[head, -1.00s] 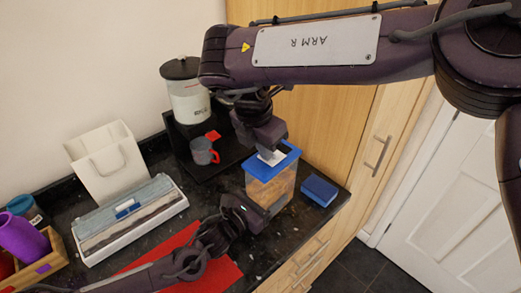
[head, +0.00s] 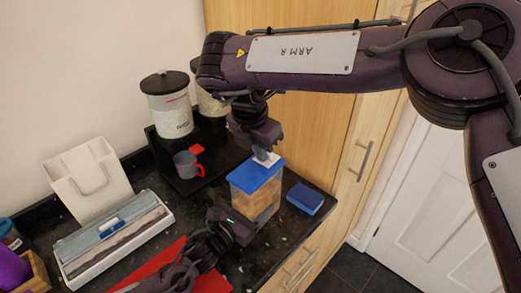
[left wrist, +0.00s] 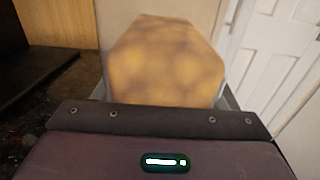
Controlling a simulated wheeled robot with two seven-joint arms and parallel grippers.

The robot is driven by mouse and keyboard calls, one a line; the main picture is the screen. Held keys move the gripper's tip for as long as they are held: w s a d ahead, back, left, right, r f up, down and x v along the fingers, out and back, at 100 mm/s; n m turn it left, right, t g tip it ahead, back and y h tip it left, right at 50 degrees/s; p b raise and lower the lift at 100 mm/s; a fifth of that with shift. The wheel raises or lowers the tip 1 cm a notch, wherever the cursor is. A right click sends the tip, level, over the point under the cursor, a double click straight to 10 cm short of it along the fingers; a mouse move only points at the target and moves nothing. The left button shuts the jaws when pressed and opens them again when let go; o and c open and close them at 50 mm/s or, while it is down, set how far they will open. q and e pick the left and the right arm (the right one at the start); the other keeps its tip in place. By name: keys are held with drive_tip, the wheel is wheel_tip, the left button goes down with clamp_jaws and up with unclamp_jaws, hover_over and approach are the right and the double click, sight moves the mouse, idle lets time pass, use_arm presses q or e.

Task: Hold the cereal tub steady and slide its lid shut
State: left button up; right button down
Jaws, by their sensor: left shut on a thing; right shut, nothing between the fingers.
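The cereal tub (head: 262,202) is a clear box with tan contents, standing upright on the dark counter near its right edge. Its blue lid (head: 252,176) covers the top as far as I can see; the part under the right gripper is hidden. My left gripper (head: 248,225) is shut on the tub low on its near side. In the left wrist view the tub (left wrist: 165,60) fills the space beyond the gripper. My right gripper (head: 266,158) is shut and empty, with its pale fingertips at the lid's top; I cannot tell whether they touch it.
A blue box (head: 305,198) lies right of the tub. A white bag (head: 88,180), a long tray (head: 115,240) and a red mat (head: 205,278) are to the left.

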sight(254, 169)
drive_tip(key=shift+s+a, duration=1.05)
drive_tip(key=shift+s, duration=0.15)
drive_tip(key=v, duration=1)
drive_tip(key=shift+a, duration=0.15)
drive_tip(key=shift+s, duration=0.15)
use_arm(q)
drive_tip(key=o, duration=1.4)
